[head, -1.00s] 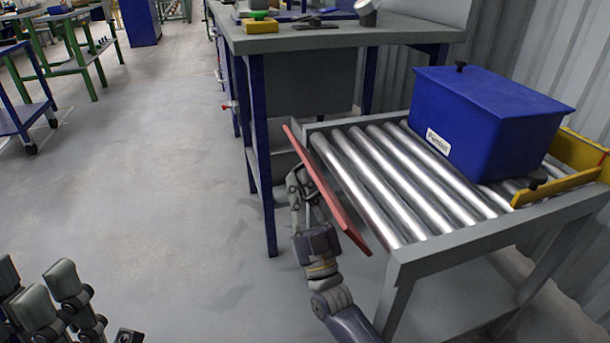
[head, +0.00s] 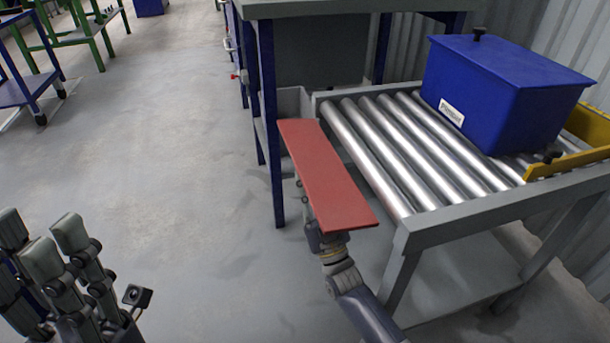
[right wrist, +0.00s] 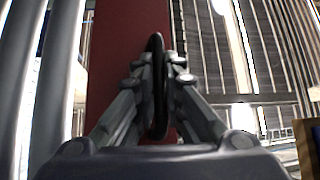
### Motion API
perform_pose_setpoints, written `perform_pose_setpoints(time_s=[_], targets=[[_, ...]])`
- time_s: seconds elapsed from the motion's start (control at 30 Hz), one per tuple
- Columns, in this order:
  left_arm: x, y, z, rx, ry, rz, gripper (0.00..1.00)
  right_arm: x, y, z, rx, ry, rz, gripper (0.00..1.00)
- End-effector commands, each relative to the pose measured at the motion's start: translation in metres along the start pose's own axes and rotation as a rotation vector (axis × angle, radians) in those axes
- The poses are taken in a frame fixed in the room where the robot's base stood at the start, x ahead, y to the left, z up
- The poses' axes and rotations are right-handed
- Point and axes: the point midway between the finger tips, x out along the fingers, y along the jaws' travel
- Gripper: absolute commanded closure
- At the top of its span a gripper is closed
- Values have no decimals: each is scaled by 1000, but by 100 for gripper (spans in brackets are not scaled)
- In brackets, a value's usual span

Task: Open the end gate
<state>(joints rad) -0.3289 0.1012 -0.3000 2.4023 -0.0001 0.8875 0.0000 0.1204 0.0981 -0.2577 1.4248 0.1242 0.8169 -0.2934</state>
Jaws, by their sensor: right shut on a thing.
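The end gate is a flat red panel (head: 325,175) at the left end of the roller table in the head view. It leans outward, its broad face turned up toward me. My right gripper is hidden beneath the panel in the head view. In the right wrist view my right gripper (right wrist: 157,88) is shut on a dark handle (right wrist: 157,110) in front of the red gate (right wrist: 120,35). My left gripper (head: 52,240) is at the lower left of the head view, fingers apart and empty, far from the gate.
A lidded blue bin (head: 500,95) stands on the rollers (head: 400,150), toward the right end beside a yellow stop (head: 570,163). A workbench (head: 330,8) with blue legs stands close behind the gate. The floor (head: 160,150) to the left is clear.

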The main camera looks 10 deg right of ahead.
Motion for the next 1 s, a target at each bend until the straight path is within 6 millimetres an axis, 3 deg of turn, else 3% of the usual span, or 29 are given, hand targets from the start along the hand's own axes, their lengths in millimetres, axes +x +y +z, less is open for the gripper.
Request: perform_pose_setpoints(time_s=[0.73,0.8,1.0], targets=[[4,0,0,2,16,2,60,-8,1,8,6,-9,0,100],[3,0,0,2,16,2,60,-8,1,8,6,-9,0,82],[2,0,0,1,11,0,60,-6,1,6,4,-4,0,82]])
